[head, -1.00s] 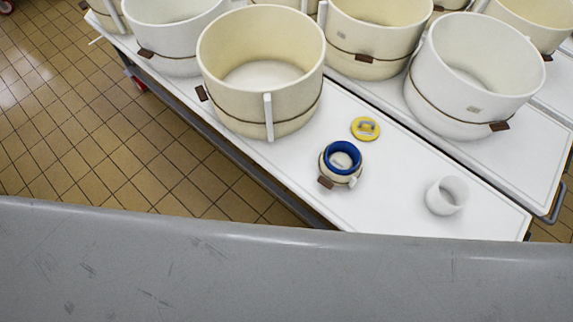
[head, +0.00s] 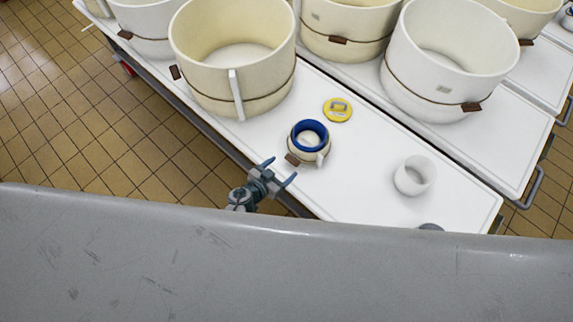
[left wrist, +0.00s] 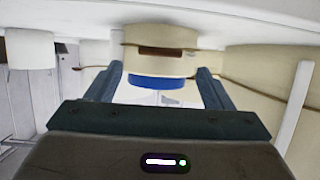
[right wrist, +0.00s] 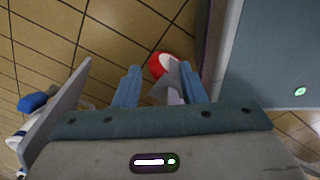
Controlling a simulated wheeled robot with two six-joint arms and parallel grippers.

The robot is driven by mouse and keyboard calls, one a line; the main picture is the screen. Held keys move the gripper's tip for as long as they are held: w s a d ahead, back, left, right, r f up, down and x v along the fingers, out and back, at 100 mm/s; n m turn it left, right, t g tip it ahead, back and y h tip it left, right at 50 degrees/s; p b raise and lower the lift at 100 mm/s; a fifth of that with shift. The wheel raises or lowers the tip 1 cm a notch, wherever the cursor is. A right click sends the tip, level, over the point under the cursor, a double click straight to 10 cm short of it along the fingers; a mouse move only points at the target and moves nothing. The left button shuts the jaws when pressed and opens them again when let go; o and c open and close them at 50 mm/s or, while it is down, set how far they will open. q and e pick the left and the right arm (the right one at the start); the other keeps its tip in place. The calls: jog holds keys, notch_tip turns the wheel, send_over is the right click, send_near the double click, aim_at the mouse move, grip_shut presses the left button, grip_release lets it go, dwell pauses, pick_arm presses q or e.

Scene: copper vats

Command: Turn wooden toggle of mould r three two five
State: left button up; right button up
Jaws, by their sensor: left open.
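A small cream mould (head: 324,152) with a blue ring (head: 309,134) inside its top stands on the white table. Its brown wooden toggle (head: 292,159) sits on the side facing my left gripper. No mould number is readable. My left gripper (head: 281,170) is open and empty, just short of the toggle at the table's edge. In the left wrist view, which is upside down, the toggle (left wrist: 160,51) and blue ring (left wrist: 157,83) show between and beyond the fingers. My right gripper (right wrist: 160,72) is open, low over the tiled floor.
A yellow lidlike disc (head: 338,110) lies behind the small mould. A large cream mould (head: 235,60) with a white upright strip stands behind left. Bare white table lies between the small mould and white ring.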

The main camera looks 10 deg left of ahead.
aim_at(291, 162)
pick_arm(q)
jog(key=shift+b+x, duration=0.4)
jog(key=shift+x, duration=1.4)
pick_arm(e)
jog(key=shift+s+d+f, duration=0.3)
jog(key=shift+d+f, duration=0.2)
jog(key=shift+d, duration=0.1)
pick_arm(q)
jog(key=c, duration=1)
jog(key=shift+s+d+f+m+t+y, duration=0.15)
jog(key=shift+m+t+y, duration=0.15)
jog(key=shift+m+y, duration=0.25)
jog(key=shift+d+m+b, duration=0.1)
jog(key=shift+m+b, duration=0.25)
jog(key=shift+m, duration=0.2)
jog(key=shift+m+t+y, duration=0.3)
jog(key=shift+y, duration=0.05)
pick_arm(e)
jog(key=shift+w+a+f, duration=0.1)
jog(key=shift+a+f, duration=0.05)
jog(key=shift+f, duration=0.4)
